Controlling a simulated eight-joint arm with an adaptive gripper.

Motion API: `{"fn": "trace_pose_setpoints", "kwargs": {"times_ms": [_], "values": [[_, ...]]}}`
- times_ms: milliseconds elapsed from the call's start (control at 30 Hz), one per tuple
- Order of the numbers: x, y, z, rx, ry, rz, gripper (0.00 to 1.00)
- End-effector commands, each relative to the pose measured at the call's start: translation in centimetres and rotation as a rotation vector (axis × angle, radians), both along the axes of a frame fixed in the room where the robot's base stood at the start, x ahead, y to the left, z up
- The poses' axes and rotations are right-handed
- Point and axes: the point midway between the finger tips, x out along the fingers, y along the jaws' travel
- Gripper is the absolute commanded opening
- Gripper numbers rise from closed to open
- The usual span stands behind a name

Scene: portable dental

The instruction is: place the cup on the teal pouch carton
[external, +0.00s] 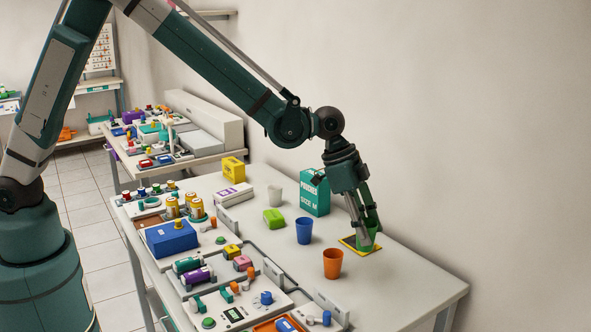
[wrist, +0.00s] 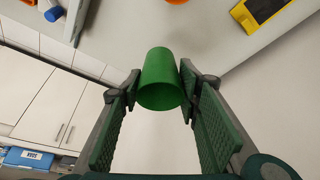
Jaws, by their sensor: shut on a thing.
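The green cup (external: 367,238) is held between the fingers of my gripper (external: 362,234). In the wrist view the cup (wrist: 160,75) sits between the two finger pads of my gripper (wrist: 160,88), which press on its sides. The teal pouch carton (external: 314,194), marked "POUCHES SIZE M", stands upright on the table, to the left of my gripper in the external view. My wrist overlaps its upper right edge there. The carton's top is partly visible; I see nothing on it. The carton does not show in the wrist view.
A yellow-edged dark mat (external: 347,242) lies under or behind the cup in the external view. The table's right front is clear.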

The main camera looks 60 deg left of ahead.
Motion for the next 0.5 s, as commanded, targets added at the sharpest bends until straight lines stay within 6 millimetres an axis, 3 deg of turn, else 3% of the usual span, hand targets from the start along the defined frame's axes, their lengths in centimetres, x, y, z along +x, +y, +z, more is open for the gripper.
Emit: {"fn": "trace_pose_setpoints", "kwargs": {"times_ms": [200, 500], "values": [[4.2, 6.5, 2.3, 0.000, -0.001, 0.092, 0.28], [8.9, 15.6, 4.9, 0.002, -0.002, 0.211, 0.28]]}}
